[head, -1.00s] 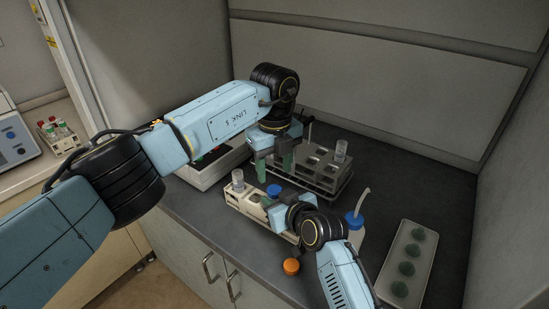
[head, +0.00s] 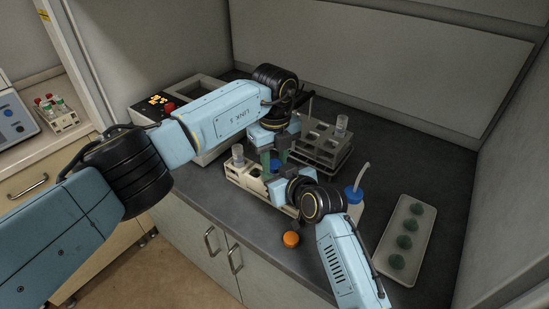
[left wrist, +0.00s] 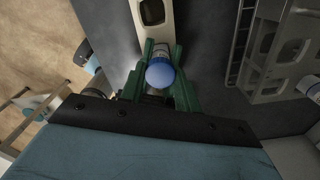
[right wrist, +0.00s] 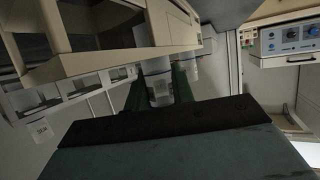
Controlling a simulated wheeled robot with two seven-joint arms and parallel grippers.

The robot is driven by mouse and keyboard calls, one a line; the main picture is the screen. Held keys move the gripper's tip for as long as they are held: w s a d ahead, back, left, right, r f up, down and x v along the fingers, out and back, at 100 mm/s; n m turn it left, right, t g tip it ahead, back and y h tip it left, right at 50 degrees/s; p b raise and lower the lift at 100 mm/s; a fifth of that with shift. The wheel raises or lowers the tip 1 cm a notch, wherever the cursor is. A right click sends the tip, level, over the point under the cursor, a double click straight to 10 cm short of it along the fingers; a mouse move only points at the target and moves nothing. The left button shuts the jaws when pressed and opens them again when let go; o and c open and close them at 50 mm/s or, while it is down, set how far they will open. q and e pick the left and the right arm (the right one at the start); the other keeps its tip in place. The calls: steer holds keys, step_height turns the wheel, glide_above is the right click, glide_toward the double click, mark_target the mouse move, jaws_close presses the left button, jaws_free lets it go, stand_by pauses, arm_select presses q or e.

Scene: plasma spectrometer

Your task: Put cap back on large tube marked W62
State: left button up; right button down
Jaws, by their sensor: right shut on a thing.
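A blue cap (head: 275,165) is at the beige rack (head: 243,180), between my grippers. In the left wrist view the same blue cap (left wrist: 160,75) lies between the green fingers of my left gripper (head: 270,163), which stand apart on either side of it. Whether they touch it is unclear. My right gripper (right wrist: 160,90) is shut on a pale labelled tube (right wrist: 158,82) beside the rack. Its label is unreadable, so I cannot confirm W62. I cannot tell if the cap is seated on this tube. In the head view my right gripper (head: 283,186) partly hides the tube.
A clear tube (head: 237,155) stands in the beige rack's left end. A grey rack (head: 322,148) is behind. An orange cap (head: 291,240) lies near the counter's front edge. A blue-topped wash bottle (head: 354,198) and a tray of green pieces (head: 405,240) are to the right.

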arm_select(q)
steer(key=c, duration=0.3)
steer(key=shift+c, duration=0.2)
steer(key=m, duration=0.3)
steer(key=shift+m, duration=0.3)
steer(key=o, duration=1.1)
